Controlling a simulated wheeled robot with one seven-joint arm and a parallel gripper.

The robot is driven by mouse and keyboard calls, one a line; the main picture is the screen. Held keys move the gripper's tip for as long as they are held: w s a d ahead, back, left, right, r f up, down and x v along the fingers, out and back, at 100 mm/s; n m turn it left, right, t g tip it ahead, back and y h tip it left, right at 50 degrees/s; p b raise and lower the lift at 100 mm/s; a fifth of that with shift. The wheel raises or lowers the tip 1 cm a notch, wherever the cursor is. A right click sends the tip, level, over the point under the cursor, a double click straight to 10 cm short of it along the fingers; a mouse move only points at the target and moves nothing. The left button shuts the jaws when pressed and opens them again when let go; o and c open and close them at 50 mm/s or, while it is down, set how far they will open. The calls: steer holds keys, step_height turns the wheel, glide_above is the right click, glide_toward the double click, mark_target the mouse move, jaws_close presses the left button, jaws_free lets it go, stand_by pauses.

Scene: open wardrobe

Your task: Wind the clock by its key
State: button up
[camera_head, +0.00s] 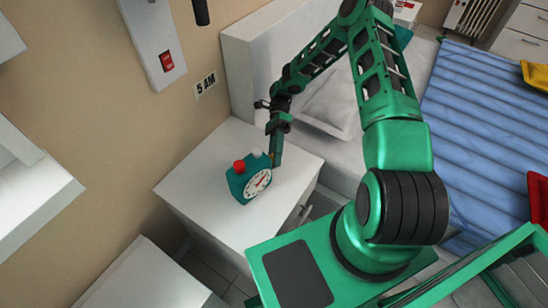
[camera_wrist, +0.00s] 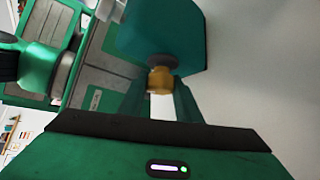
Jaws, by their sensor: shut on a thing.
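The teal alarm clock (camera_head: 238,188) stands on the white nightstand (camera_head: 210,215), with a white face turned to the lower right and a red and a white button on top. My gripper (camera_head: 274,160) reaches down behind the clock, close to its back. In the wrist view the clock's teal body (camera_wrist: 180,45) fills the upper middle. The brass-yellow key (camera_wrist: 160,80) sticks out from it on a short shaft. My gripper (camera_wrist: 168,98) is shut on the key, with one finger on each side. The key is hidden in the head view.
The bed with a blue cover (camera_head: 485,125) lies to the right. The nightstand top around the clock is clear.

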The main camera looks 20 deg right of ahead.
steer(key=m+g, duration=0.3)
steer(key=g, duration=0.1)
steer(key=shift+f+m+y, duration=0.15)
steer(key=shift+m+y, duration=0.15)
stand_by(0.5)
steer(key=o, duration=1.1)
steer(key=shift+c, duration=0.2)
steer(key=shift+g, duration=0.3)
